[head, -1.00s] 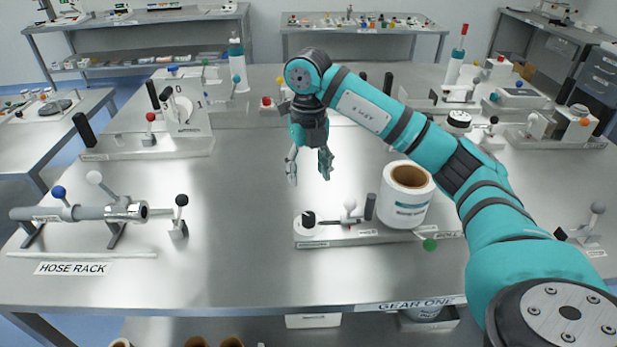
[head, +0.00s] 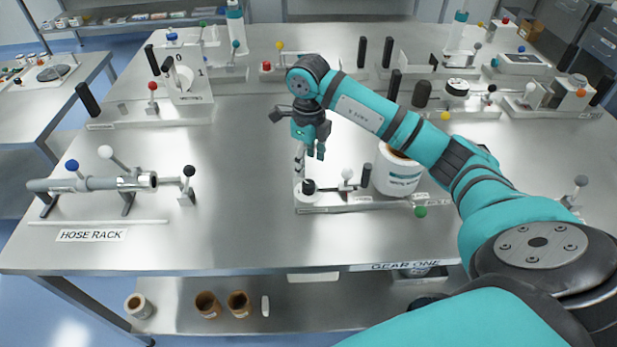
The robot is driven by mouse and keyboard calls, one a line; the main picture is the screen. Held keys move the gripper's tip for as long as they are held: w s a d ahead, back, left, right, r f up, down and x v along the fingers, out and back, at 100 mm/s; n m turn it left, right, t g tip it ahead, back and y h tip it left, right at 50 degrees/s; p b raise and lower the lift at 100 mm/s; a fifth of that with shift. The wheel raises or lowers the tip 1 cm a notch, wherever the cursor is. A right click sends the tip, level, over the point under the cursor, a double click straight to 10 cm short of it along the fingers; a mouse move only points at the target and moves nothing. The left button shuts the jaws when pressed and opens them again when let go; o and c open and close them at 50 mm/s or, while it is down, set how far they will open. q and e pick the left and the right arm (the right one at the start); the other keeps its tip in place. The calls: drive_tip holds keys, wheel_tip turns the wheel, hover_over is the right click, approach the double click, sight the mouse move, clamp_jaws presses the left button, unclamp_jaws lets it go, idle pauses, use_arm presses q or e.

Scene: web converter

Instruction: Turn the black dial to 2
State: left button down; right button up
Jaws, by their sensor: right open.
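A small black dial (head: 309,187) sits on a round white base at the left end of a low grey fixture (head: 345,206) on the steel table. Its markings are too small to read. My right gripper (head: 309,157) is open and empty, pointing down. In the picture it is just above the dial, with one finger near the white base; I cannot tell if it touches. My left gripper is out of view.
On the same fixture stand a white-knobbed lever (head: 347,174), a black upright handle (head: 366,180) and a large white roll (head: 396,172), with a green knob (head: 421,212) in front. A hose rack (head: 100,184) stands left. The table between is clear.

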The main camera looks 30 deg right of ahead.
sight(309, 183)
wheel_tip(309, 183, down, 8)
drive_tip(key=shift+r+p, duration=0.1)
drive_tip(key=shift+p, duration=0.7)
drive_tip(key=shift+c, duration=0.2)
clamp_jaws()
drive_tip(key=shift+m+b, duration=0.55)
drive_tip(key=shift+m, duration=0.95)
drive_tip(key=shift+o, duration=0.2)
unclamp_jaws()
drive_tip(key=shift+w, duration=0.1)
